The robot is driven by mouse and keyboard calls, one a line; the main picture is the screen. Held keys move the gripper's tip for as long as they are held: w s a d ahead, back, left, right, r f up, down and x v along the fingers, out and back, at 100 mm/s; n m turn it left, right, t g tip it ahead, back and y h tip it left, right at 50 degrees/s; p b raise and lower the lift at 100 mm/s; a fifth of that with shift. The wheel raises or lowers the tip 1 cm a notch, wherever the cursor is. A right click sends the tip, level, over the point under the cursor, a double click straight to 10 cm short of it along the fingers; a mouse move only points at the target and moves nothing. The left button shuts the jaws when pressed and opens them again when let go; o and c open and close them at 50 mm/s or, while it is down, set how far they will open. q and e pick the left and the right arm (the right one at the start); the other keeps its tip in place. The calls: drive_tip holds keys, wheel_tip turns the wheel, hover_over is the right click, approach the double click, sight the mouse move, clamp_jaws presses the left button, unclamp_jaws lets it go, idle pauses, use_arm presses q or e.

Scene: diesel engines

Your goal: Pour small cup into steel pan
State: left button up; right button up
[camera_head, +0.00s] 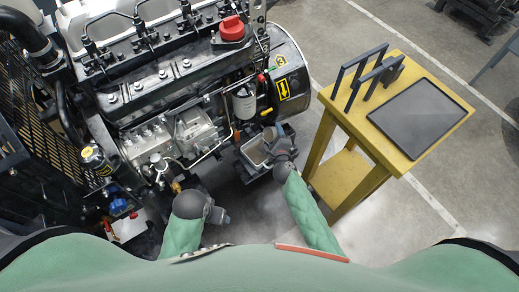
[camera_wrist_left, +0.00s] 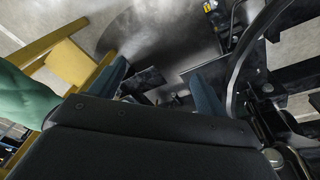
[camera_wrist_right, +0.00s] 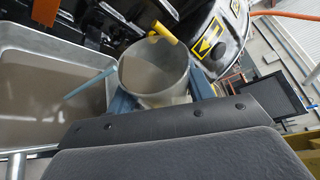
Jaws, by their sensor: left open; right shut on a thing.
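My right gripper (camera_head: 274,137) is shut on the small cup, a grey metal cup (camera_wrist_right: 155,76) with a round open mouth, seen between the fingers in the right wrist view. The steel pan (camera_head: 246,163) is a rectangular tray low beside the engine; it also shows at the left of the right wrist view (camera_wrist_right: 40,38). The cup is at the pan's right side. A thin pale blue rod reaches from the cup over the pan. I cannot tell whether the cup holds anything. My left gripper (camera_head: 222,217) is open and empty, left of and nearer than the pan; its fingers (camera_wrist_left: 160,88) are apart.
The large diesel engine (camera_head: 160,85) with a red cap (camera_head: 232,28) fills the left and centre behind the pan. A yellow table (camera_head: 400,165) with a black tray (camera_head: 418,112) and a dark rack (camera_head: 368,78) stands at right. Bare floor lies between the table and engine.

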drive_tip(key=shift+b, duration=0.6)
use_arm(q)
wheel_tip(320, 180, up, 5)
drive_tip(key=s, duration=0.2)
use_arm(e)
drive_tip(key=shift+r+n, duration=0.1)
drive_tip(key=shift+n, duration=0.2)
drive_tip(key=shift+a+b, duration=0.1)
drive_tip(key=shift+b, duration=0.3)
drive_tip(key=shift+r+b, duration=0.1)
drive_tip(key=shift+b, duration=0.2)
drive_tip(key=shift+r+n+t+b, duration=0.1)
drive_tip(key=shift+n+t+b, duration=0.2)
drive_tip(key=shift+n+b, duration=0.15)
drive_tip(key=shift+s+r+b, duration=0.1)
drive_tip(key=shift+b, duration=0.3)
drive_tip(key=shift+a+r+n, duration=0.1)
drive_tip(key=shift+a+n, duration=0.05)
drive_tip(key=shift+n, duration=0.1)
use_arm(q)
drive_tip(key=w+d+f+t+h, duration=0.1)
drive_tip(key=w+d+f, duration=0.1)
drive_tip(key=d+f, duration=0.2)
wheel_tip(320, 180, down, 2)
drive_tip(key=shift+w+d+f+m, duration=0.1)
drive_tip(key=shift+w+d+m, duration=0.15)
drive_tip(key=shift+w+m, duration=0.1)
use_arm(e)
drive_tip(key=shift+s, duration=0.1)
